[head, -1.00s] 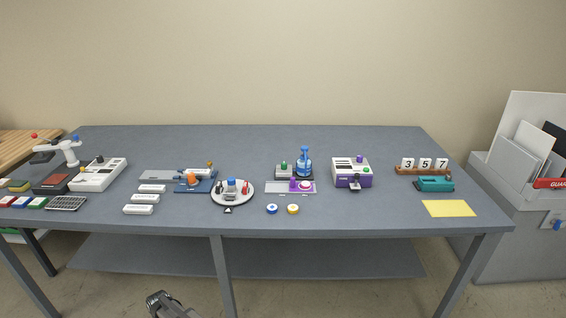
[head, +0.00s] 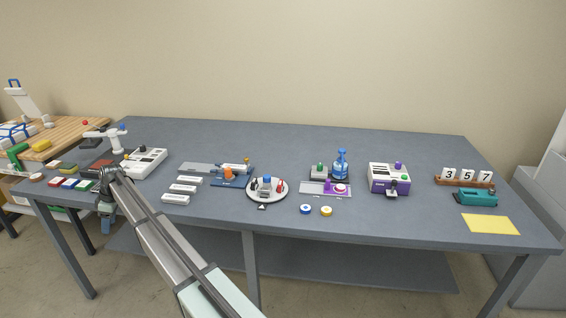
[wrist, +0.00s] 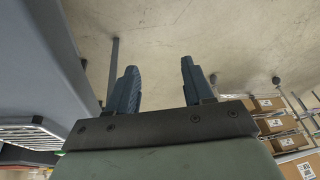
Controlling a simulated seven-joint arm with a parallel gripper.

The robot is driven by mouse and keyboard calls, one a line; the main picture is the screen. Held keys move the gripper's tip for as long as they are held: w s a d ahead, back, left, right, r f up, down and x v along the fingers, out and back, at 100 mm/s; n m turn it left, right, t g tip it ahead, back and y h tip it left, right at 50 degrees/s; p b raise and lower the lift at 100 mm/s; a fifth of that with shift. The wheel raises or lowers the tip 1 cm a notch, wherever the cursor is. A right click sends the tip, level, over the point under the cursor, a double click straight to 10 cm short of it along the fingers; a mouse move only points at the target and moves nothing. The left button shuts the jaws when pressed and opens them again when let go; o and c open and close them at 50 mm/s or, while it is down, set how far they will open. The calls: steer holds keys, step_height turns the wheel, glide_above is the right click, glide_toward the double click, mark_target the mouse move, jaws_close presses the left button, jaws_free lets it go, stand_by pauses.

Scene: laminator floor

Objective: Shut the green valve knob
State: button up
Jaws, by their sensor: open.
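A green knob (head: 320,166) sits on a small grey box (head: 319,175) left of a blue bottle-like pump (head: 341,166), right of the table's middle. Another small green knob (head: 405,178) is on the front of a white and purple machine (head: 388,178). I cannot tell for certain which is the valve knob. My gripper (head: 105,224) hangs at the table's front left edge, far left of both knobs. In the wrist view my gripper (wrist: 158,85) is open and empty, its two dark blue fingers apart over the floor. No green knob shows in the wrist view.
Between lie white bars (head: 183,189), a blue fixture (head: 232,180), a round white plate (head: 266,197) and tape rolls (head: 326,211). A white machine (head: 145,162) and a white arm-like fixture (head: 105,135) stand at left. The grey table's (head: 270,140) back strip is clear.

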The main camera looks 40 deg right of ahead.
steer(key=w+d+r+t, duration=0.15)
steer(key=w+r, duration=0.45)
steer(key=r, duration=0.6)
steer(key=d+r+m, duration=0.3)
steer(key=d, duration=0.5)
step_height(320, 180, up, 5)
steer(key=m+g+h, duration=0.2)
steer(key=m+h, duration=0.6)
steer(key=m, duration=2)
glide_above(319, 165)
steer(key=a, duration=0.5)
steer(key=x, duration=1.3)
steer(key=shift+s+d, duration=0.15)
